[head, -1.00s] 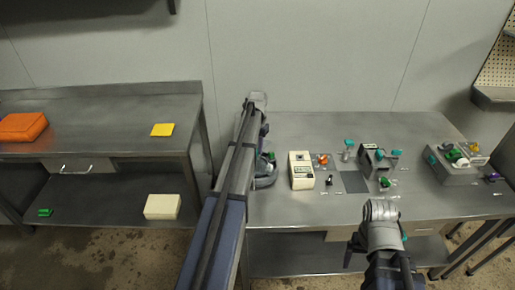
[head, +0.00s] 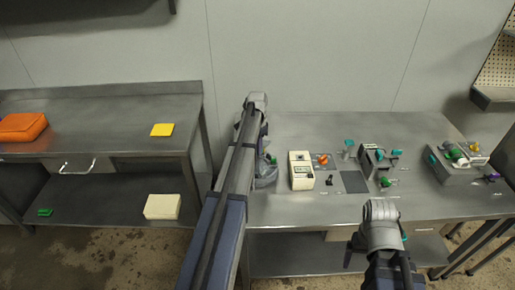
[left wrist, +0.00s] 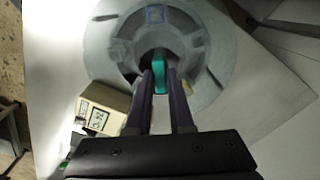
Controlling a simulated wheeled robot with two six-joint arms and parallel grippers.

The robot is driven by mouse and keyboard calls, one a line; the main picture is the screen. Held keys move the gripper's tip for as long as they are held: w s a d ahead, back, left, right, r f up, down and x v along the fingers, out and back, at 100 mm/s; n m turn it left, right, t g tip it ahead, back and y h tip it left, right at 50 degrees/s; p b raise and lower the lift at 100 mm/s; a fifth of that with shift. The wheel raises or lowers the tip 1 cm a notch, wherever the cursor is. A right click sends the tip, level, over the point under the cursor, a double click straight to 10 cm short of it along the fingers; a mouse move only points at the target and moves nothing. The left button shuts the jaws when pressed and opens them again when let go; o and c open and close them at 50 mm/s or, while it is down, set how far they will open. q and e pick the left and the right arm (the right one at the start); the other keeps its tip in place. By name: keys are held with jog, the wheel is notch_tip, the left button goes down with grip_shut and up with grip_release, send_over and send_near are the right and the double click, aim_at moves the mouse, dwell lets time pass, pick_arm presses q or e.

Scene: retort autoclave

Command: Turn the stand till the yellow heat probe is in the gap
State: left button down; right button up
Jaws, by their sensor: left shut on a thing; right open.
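The stand (left wrist: 104,48) is a round grey ring with a dark centre in the left wrist view. In the head view, part of it (head: 268,178) shows beside my left arm. My left gripper (left wrist: 159,84) has its purple fingers shut on a teal upright piece (left wrist: 158,66) at the stand's centre. In the head view my left arm hides this gripper. I cannot make out the yellow heat probe or the gap for certain. My right gripper (head: 352,256) is mostly hidden by its own arm, low at the table's front edge, away from the stand.
A cream meter box (head: 301,170) stands close to the right of the stand and also shows in the left wrist view (left wrist: 100,112). Grey fixtures with teal and green knobs (head: 377,160) stand further right. Another fixture (head: 455,170) is at the far right. The back of the table is clear.

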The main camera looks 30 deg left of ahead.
pick_arm(q)
jog(key=shift+m, duration=7)
jog(key=c, duration=0.8)
grip_release()
jog(key=shift+r, duration=0.1)
notch_tip(320, 180, up, 8)
jog(key=p, duration=0.8)
